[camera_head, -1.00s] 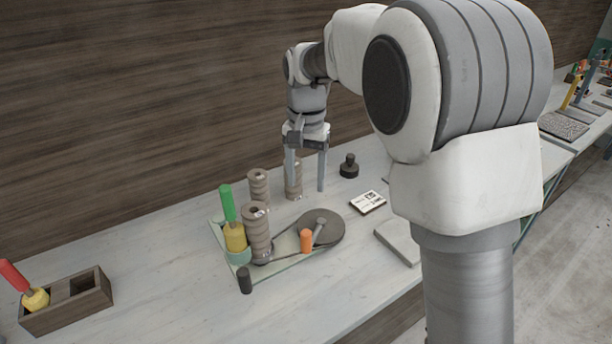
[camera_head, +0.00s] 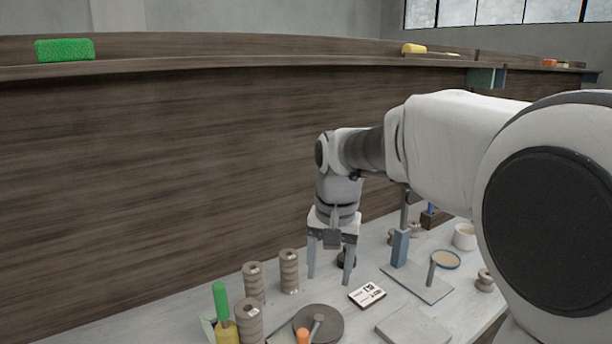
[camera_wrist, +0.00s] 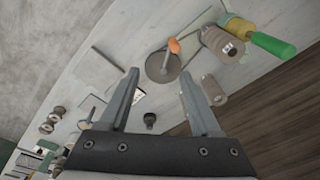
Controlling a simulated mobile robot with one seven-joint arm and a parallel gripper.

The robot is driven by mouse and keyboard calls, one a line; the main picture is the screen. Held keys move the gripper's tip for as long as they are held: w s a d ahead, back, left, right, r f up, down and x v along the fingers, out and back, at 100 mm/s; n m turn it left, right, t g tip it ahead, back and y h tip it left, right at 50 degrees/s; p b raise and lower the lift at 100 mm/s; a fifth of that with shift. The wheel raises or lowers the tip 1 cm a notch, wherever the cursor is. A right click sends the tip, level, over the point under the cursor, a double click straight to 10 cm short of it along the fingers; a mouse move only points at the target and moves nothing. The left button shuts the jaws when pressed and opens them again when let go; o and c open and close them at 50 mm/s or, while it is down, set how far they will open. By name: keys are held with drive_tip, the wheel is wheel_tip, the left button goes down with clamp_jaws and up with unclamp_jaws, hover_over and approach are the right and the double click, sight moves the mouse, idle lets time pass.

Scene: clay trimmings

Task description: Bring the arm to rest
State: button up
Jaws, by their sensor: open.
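My gripper (camera_head: 329,275) is open and empty above the table (camera_head: 185,312), its two fingers apart and pointing down. In the head view it hangs just right of the ribbed grey-brown spools (camera_head: 289,271) and left of a white printed card (camera_head: 367,294). A dark knob-topped piece (camera_head: 347,258) stands behind the fingers, partly hidden by them. In the wrist view my gripper (camera_wrist: 163,84) also shows spread with nothing between the tips, and the dark knob (camera_wrist: 150,120) shows beyond the fingers.
A round grey disc (camera_head: 319,322) with an orange peg (camera_head: 303,337) and a green-handled tool (camera_head: 220,302) stand at the front. A blue post on a plate (camera_head: 401,248), a shallow dish (camera_head: 446,260) and a white cup (camera_head: 464,237) stand right. A wooden wall (camera_head: 150,180) rises behind.

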drive_tip(key=s+d+n+t, duration=0.1)
drive_tip(key=s+d, duration=0.2)
drive_tip(key=s, duration=0.3)
drive_tip(key=s+d+n+t, duration=0.1)
drive_tip(key=s+d+t, duration=0.1)
drive_tip(key=s, duration=0.5)
drive_tip(key=s+d+r+t, duration=0.1)
drive_tip(key=s+d, duration=0.4)
drive_tip(key=s, duration=0.2)
drive_tip(key=shift+s+n+h, duration=0.2)
drive_tip(key=shift+n+h, duration=0.1)
drive_tip(key=shift+n, duration=0.1)
